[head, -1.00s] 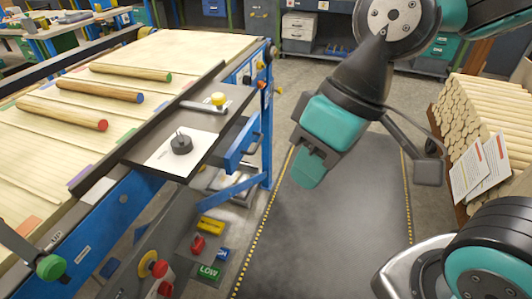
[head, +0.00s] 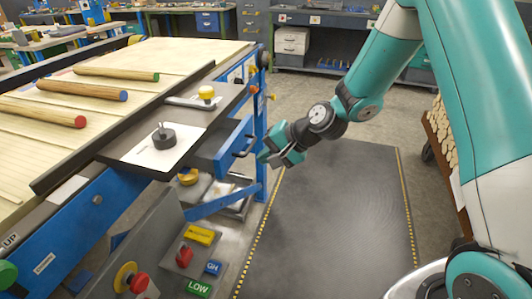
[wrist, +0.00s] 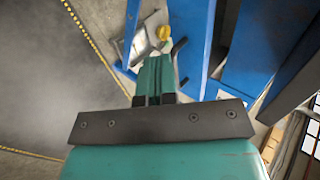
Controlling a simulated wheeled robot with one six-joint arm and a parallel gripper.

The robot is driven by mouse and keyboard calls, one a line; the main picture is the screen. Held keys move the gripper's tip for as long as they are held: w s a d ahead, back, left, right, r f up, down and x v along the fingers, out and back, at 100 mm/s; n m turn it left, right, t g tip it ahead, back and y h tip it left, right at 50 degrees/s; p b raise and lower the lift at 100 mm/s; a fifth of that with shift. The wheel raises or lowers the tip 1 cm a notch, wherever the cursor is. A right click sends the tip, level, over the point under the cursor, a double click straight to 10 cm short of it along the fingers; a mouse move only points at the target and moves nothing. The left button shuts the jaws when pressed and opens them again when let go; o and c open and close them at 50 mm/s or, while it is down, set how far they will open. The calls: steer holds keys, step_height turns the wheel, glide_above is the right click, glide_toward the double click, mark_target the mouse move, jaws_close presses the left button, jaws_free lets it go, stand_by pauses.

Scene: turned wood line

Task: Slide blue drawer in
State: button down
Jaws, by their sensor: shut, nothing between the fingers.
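The blue drawer (head: 229,154) sits under the dark table edge, with its front and black handle (head: 244,146) facing the aisle. It stands out a little from below the tabletop. My gripper (head: 264,156) is shut and empty, just to the right of the drawer handle. In the wrist view the closed teal fingers (wrist: 154,70) point toward the blue drawer front (wrist: 192,35), with the black handle (wrist: 179,48) beside the fingertips. I cannot tell whether they touch it.
A blue table leg (head: 262,125) stands close behind my gripper. A dark floor mat (head: 330,215) with yellow-dotted edges leaves free room at the right. Wooden rods lie on the table.

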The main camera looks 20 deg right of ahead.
mark_target(227, 167)
steer(key=shift+w+a+f+p, duration=0.2)
steer(key=shift+w+a+f, duration=0.6)
steer(key=shift+a, duration=0.35)
steer(key=shift+w+a+f+p, duration=0.15)
steer(key=shift+w+a+f, duration=0.5)
steer(key=shift+w+a, duration=0.4)
steer(key=shift+w+a+f+p, duration=0.2)
steer(key=shift+w+a+f, duration=0.5)
steer(key=shift+a, duration=0.6)
